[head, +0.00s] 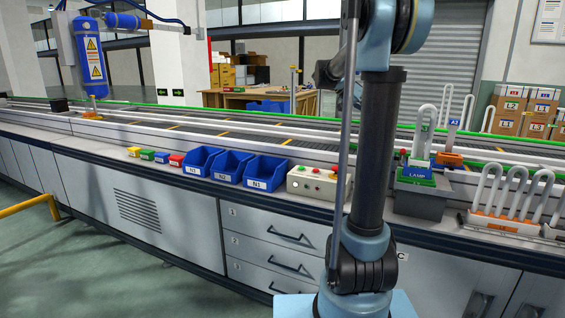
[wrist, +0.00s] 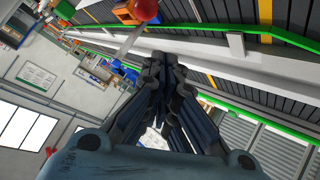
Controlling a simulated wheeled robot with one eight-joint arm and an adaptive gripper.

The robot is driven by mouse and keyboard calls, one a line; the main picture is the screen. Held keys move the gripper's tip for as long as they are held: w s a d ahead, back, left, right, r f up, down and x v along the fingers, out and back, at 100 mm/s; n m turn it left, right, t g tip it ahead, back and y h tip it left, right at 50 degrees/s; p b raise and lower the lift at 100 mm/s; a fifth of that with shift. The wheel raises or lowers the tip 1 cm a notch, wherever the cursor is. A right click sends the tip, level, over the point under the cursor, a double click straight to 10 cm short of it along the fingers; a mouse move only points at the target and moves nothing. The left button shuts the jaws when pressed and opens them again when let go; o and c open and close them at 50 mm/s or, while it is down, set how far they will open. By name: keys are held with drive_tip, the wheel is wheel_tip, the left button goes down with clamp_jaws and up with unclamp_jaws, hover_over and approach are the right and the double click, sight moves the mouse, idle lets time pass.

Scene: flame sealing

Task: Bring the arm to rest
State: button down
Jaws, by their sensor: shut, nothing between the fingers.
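My gripper (wrist: 163,62) shows in the wrist view with its dark fingers together, shut and empty. It is in the air, and the wrist view is tilted, with the conveyor rails behind the fingers. In the head view my blue and black arm stands upright right of the middle, in front of the workbench (head: 150,205). The fingers cannot be made out clearly in the head view; the arm's upper part runs out of the top of the picture.
On the bench are blue bins (head: 266,172), a button box (head: 311,183), a grey lamp box (head: 418,198) and a rack of white bent tubes (head: 512,205). A blue cylinder (head: 90,55) hangs at the left. A yellow rail (head: 27,204) stands at the left; the floor beside it is clear.

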drive_tip(key=s+a+f+n+y, duration=0.3)
drive_tip(key=s+a+f, duration=0.3)
drive_tip(key=s+f, duration=0.4)
drive_tip(key=s+a+f+n+t+y, duration=0.1)
drive_tip(key=s+a+f+n+y, duration=0.3)
drive_tip(key=s+f, duration=0.6)
drive_tip(key=s+a+f+n+t+y, duration=0.1)
drive_tip(key=s+a+f+n+y, duration=0.3)
drive_tip(key=s+a+f, duration=0.6)
drive_tip(key=s+n, duration=0.2)
drive_tip(key=s, duration=0.3)
drive_tip(key=shift+a+f, duration=0.2)
drive_tip(key=shift+a, duration=0.05)
